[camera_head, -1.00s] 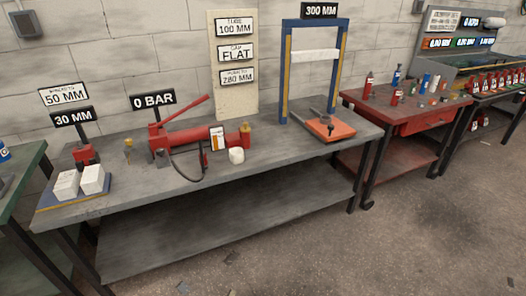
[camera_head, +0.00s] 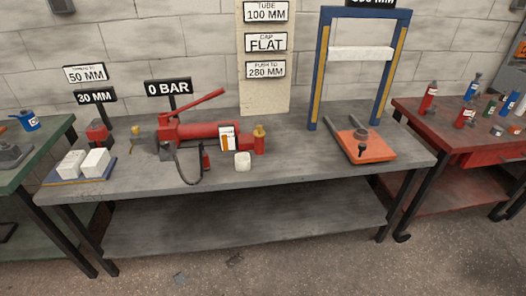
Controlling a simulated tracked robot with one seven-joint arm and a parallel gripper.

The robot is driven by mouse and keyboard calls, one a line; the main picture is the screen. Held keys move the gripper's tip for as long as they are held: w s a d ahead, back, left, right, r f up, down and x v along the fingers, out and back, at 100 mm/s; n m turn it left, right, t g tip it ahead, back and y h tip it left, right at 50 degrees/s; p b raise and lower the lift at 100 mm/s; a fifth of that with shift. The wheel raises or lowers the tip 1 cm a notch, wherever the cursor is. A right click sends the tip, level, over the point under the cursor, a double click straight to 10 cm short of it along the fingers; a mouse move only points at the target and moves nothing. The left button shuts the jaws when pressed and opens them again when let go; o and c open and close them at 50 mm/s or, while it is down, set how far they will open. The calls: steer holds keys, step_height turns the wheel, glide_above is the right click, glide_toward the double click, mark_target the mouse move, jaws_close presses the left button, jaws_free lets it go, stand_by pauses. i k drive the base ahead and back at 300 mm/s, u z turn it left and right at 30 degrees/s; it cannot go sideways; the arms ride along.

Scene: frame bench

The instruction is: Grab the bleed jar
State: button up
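A small white jar (camera_head: 243,162), which looks like the bleed jar, stands upright on the grey bench (camera_head: 300,178) near its front middle. No label on it can be read. It stands just in front of the red hydraulic pump (camera_head: 198,132), below a white and orange card (camera_head: 228,138) and left of a brass-topped red fitting (camera_head: 259,140). Nothing is touching it from the front. My gripper is not in view.
Black hose (camera_head: 185,170) loops left of the jar. Two white blocks (camera_head: 95,162) lie at the bench's left end. A blue press frame (camera_head: 320,75) and orange plate (camera_head: 366,146) stand to the right. Red bench (camera_head: 450,130) and green bench (camera_head: 50,140) flank it; floor in front is clear.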

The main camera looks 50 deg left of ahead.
mark_target(242, 160)
steer(key=u, duration=0.3)
steer(key=i, duration=1.05)
steer(key=u, duration=1.1)
steer(key=i, duration=0.8)
steer(key=u, duration=0.55)
steer(key=k, duration=0.95)
steer(key=u, duration=0.2)
steer(key=i, duration=0.95)
steer(key=z, duration=0.1)
